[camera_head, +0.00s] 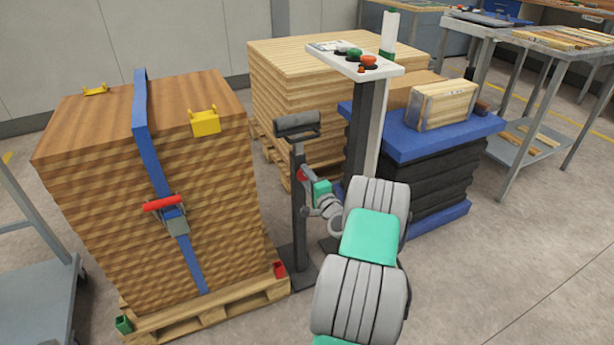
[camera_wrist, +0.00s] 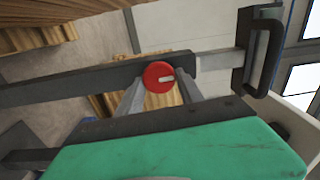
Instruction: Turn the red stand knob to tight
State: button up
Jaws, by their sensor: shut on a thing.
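The red stand knob (camera_wrist: 159,75) is a round disc with a pale mark on its face, set on the dark post of the stand. In the wrist view it sits between my two grey fingers, and my gripper (camera_wrist: 158,84) is shut on it. In the head view the red knob (camera_head: 302,175) shows small on the stand post (camera_head: 299,225), with my gripper (camera_head: 308,176) at it from the right. The roller head (camera_head: 297,124) is on top of the stand. The fingertip contact is small and partly hidden in the head view.
A strapped wood stack (camera_head: 85,150) on a pallet stands close left of the stand. A control pedestal (camera_head: 365,120) and a blue lift table (camera_head: 400,150) are behind and right of it. Another board stack (camera_head: 275,85) stands behind. Open floor lies at the front right.

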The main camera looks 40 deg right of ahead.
jog(key=shift+m, duration=0.4)
jog(key=o, duration=1.3)
jog(key=p+v, duration=0.1)
jog(key=v, duration=0.6)
jog(key=shift+s+a, duration=0.1)
jog(key=shift+s, duration=0.3)
jog(key=shift+r, duration=0.1)
